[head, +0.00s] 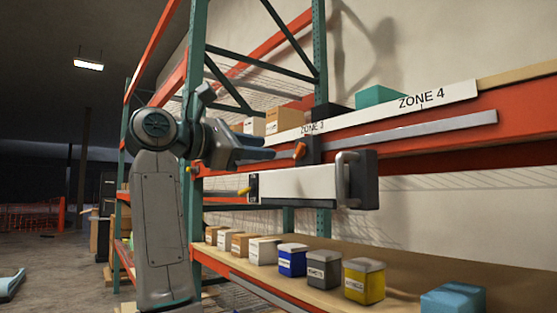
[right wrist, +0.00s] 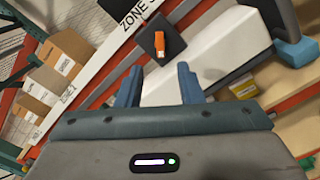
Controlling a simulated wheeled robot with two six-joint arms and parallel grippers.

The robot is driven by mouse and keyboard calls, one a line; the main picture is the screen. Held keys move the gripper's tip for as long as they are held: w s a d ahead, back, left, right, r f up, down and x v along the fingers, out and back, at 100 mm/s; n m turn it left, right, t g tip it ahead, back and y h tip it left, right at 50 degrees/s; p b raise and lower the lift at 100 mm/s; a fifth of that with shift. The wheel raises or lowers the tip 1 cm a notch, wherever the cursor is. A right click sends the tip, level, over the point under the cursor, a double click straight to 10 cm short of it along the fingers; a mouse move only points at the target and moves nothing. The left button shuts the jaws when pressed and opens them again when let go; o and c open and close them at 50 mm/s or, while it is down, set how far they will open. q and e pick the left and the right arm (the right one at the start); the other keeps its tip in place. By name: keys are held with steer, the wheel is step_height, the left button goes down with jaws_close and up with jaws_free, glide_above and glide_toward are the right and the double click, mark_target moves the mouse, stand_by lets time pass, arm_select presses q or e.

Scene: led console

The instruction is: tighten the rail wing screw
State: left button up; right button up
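The orange wing screw (head: 300,150) sits on a dark bracket (head: 314,149) on the orange shelf beam, above a white console with dark ends (head: 300,185). The wing screw also shows in the right wrist view (right wrist: 160,44), beyond my fingertips and between their lines. My right gripper (head: 272,148) points at the screw from the left, a little apart from it. In the right wrist view its two fingers (right wrist: 160,72) are spread with nothing between them. The white console body (right wrist: 205,62) lies behind and right of the fingers. My left gripper is not in view.
The console has a grey handle (head: 347,178) at its right end and a yellow part (head: 243,191) at its left. A lower shelf (head: 320,292) holds several small boxes. Cartons (head: 285,120) stand on the upper shelf. A green rack post (head: 197,80) stands near my arm.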

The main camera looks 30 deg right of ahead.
steer(key=shift+s+a, duration=0.1)
steer(key=shift+a, duration=1.15)
